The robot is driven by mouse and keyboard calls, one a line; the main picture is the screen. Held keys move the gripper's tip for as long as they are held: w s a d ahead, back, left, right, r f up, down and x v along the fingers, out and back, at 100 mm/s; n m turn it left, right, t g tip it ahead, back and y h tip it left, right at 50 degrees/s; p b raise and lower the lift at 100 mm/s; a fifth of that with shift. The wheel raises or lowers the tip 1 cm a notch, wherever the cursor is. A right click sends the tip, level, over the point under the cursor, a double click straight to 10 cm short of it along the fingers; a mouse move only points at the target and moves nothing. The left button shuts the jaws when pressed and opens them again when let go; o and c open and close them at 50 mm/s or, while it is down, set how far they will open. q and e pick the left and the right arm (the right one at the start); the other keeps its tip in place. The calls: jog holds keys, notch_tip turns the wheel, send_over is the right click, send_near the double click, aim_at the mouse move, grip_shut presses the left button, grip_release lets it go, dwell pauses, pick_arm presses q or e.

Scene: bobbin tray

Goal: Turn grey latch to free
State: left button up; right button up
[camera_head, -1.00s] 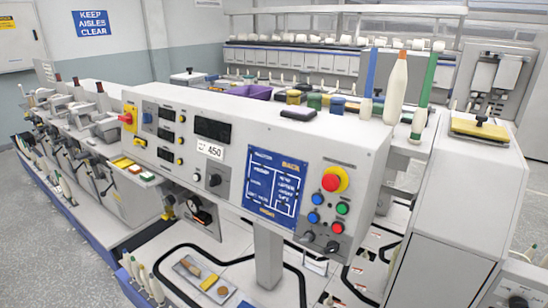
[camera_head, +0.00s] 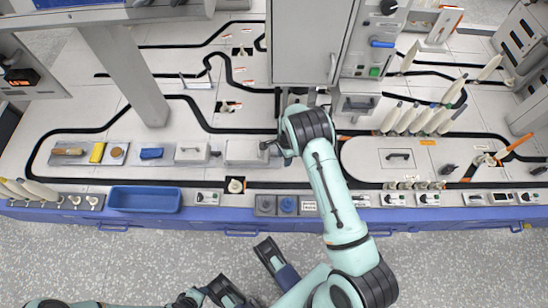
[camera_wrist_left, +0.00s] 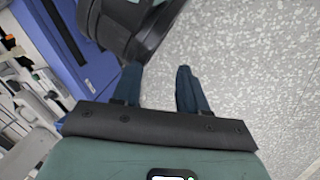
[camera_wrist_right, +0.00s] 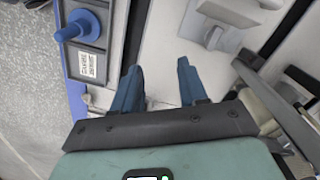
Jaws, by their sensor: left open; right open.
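In the head view, a pale block (camera_head: 245,152) with a small grey latch-like part (camera_head: 265,147) at its right end sits in the row of fittings on the white deck. I take this to be the grey latch; it also seems to show in the right wrist view (camera_wrist_right: 214,36), beyond my fingers. My right gripper (camera_wrist_right: 158,82) is open and empty, just right of the block, and partly hidden by my wrist in the head view. My left gripper (camera_wrist_left: 157,85) is open and empty over the speckled floor, low in the head view.
A similar pale block (camera_head: 192,152) and a blue piece (camera_head: 151,153) lie left along the row. A grey cabinet (camera_head: 308,45) stands behind my right gripper.

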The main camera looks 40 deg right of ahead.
aim_at(276, 153)
pick_arm(q)
notch_tip(276, 153, down, 6)
jog(key=a+f+b, duration=0.1)
jog(key=b, duration=0.3)
pick_arm(e)
jog(key=w+d+r+m, duration=0.25)
jog(key=w+m, duration=0.25)
jog(key=w, duration=0.4)
jog(key=shift+h, duration=0.3)
jog(key=f+b, duration=0.1)
jog(key=f, duration=0.3)
jog(key=f+b, duration=0.1)
jog(key=f, duration=0.3)
jog(key=f+b, duration=0.1)
jog(key=f, duration=0.4)
jog(key=shift+d+f+b, duration=0.1)
jog(key=shift+d+b, duration=0.2)
jog(key=shift+b, duration=0.1)
pick_arm(q)
jog(key=s+a+f+g, duration=0.1)
jog(key=s+f+g, duration=0.1)
jog(key=s+f, duration=0.2)
jog(key=s, duration=0.3)
jog(key=shift+n+g, duration=0.4)
pick_arm(e)
jog(key=shift+f, duration=0.45)
pick_arm(q)
jog(key=shift+a, duration=0.1)
pick_arm(e)
grip_shut()
